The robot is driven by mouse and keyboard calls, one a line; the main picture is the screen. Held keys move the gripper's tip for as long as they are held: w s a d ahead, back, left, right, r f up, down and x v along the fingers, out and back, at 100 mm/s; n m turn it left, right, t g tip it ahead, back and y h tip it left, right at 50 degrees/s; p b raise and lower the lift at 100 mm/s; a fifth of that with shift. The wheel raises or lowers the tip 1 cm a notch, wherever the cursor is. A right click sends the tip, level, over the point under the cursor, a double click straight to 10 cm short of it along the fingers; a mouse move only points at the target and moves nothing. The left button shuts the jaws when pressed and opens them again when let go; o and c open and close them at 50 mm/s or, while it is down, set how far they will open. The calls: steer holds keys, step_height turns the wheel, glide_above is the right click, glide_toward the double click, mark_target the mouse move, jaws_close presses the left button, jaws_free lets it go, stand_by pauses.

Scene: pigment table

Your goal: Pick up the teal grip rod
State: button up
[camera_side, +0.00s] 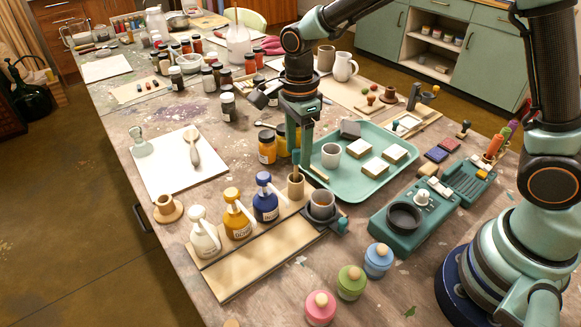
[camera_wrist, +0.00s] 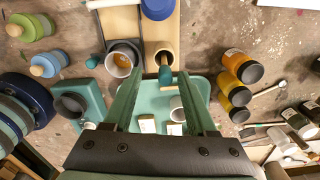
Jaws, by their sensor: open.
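The teal grip rod (camera_wrist: 165,76) stands in a small wooden holder (camera_wrist: 158,49) in the wrist view, with a darker end showing. In the side view the holder (camera_side: 296,187) is on the board, and the rod is mostly hidden by my fingers. My gripper (camera_side: 300,158) points down just above the holder. Its jaws are open and empty. In the wrist view the rod appears between the two fingers of my gripper (camera_wrist: 159,78), nearer the left-right middle. Whether the fingertips are level with the rod cannot be told.
A dark cup (camera_side: 321,208) stands beside the holder, with pump bottles (camera_side: 265,200) to the left. A teal tray (camera_side: 345,187) with a white cup and blocks lies close on the right. Yellow jars (camera_side: 267,147) stand behind. Bare table lies at the front left.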

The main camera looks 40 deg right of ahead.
mark_target(296, 164)
steer(key=f, duration=0.5)
steer(key=shift+w, duration=0.3)
jaws_close()
